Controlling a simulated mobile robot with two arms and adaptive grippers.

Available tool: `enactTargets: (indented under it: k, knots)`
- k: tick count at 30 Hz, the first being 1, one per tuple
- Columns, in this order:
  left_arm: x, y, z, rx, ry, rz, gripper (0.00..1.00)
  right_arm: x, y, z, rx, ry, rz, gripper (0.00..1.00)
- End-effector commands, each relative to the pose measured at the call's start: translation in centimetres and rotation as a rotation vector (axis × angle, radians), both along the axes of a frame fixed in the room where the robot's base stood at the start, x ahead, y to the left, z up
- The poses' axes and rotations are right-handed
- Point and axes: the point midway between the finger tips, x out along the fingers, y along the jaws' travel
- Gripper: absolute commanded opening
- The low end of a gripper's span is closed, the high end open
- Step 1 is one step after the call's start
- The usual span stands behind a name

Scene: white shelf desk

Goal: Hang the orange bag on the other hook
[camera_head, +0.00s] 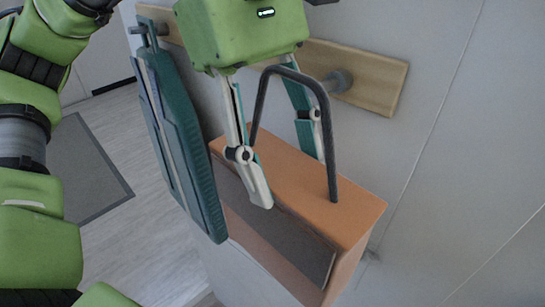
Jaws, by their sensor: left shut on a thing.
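The orange bag (357,222) is a boxy orange case with a dark front panel and a dark arched handle (326,130). It hangs upright at the centre, close to the wall. My left gripper (291,180) comes down from above, with one finger on each side of the bag's top and handle area, and is shut on the bag. The right grey hook (341,80) sits on a wooden rail (378,84), just right of the handle's upper bend. I cannot tell whether the handle touches it. The left hook (150,27) is at the upper left. My right gripper is not in view.
A dark teal flat case (180,135) hangs at the left hook, close to the left side of the orange bag. A grey mat (88,170) lies on the floor at left. The wall right of the bag is clear.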

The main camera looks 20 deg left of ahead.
Motion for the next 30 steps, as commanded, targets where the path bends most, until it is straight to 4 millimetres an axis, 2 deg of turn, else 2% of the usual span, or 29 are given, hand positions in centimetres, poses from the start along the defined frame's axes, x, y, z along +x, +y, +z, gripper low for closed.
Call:
enactTargets:
  k: [19, 30]
  knots:
    - [3.7, -1.3, 0.0, -0.002, -0.003, 0.002, 0.01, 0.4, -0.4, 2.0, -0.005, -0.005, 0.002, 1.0]
    - [4.9, -1.8, -1.3, -0.002, -0.001, 0.004, 0.0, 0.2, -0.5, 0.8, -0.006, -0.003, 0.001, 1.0]
